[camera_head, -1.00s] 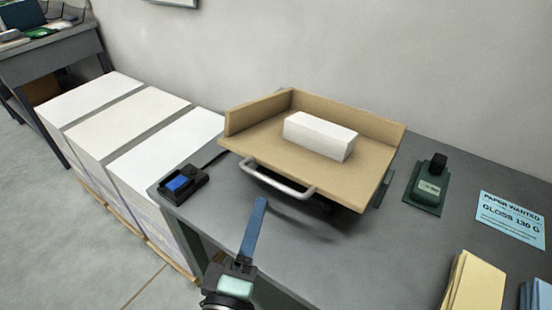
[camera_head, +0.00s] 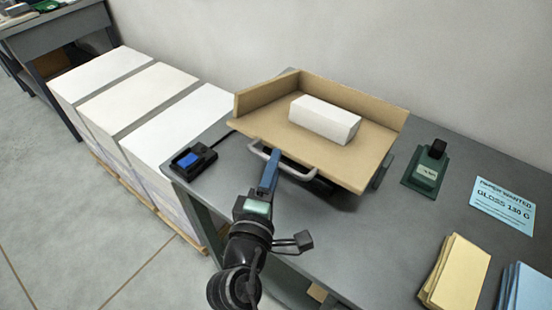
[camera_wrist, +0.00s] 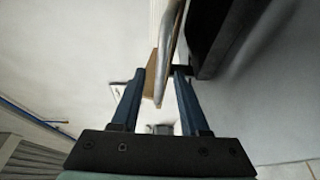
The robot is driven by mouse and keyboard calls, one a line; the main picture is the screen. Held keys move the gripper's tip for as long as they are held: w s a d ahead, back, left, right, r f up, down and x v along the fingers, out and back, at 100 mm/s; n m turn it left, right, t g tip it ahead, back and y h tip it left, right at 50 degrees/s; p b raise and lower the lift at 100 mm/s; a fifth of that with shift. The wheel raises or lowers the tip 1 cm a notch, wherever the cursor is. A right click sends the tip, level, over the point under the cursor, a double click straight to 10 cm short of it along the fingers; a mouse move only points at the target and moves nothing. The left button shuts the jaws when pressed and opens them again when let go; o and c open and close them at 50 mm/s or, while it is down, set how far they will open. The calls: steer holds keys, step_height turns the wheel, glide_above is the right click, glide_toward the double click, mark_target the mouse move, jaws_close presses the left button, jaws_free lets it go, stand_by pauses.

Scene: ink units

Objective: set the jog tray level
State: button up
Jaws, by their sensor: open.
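The jog tray (camera_head: 255,125) is a tan tray with raised back and left walls, standing on the grey table, tilted. A white paper block (camera_head: 325,118) lies in it. A pale metal bar handle (camera_head: 292,170) runs along its front edge. My gripper (camera_head: 272,160) is at the left part of this handle, fingers pointing to the tray. In the wrist view the two blue fingers of my gripper (camera_wrist: 158,72) stand apart, with the handle (camera_wrist: 172,45) passing between or just beyond their tips. I cannot tell whether they touch it.
A small black device with a blue screen (camera_head: 190,160) sits left of the tray. A green stamp-like device (camera_head: 428,168), a blue paper notice (camera_head: 503,205) and yellow sheets (camera_head: 456,272) lie to the right. White paper stacks (camera_head: 140,100) stand left of the table (camera_head: 365,245).

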steer(key=shift+x, duration=1)
jaws_close()
stand_by(0.8)
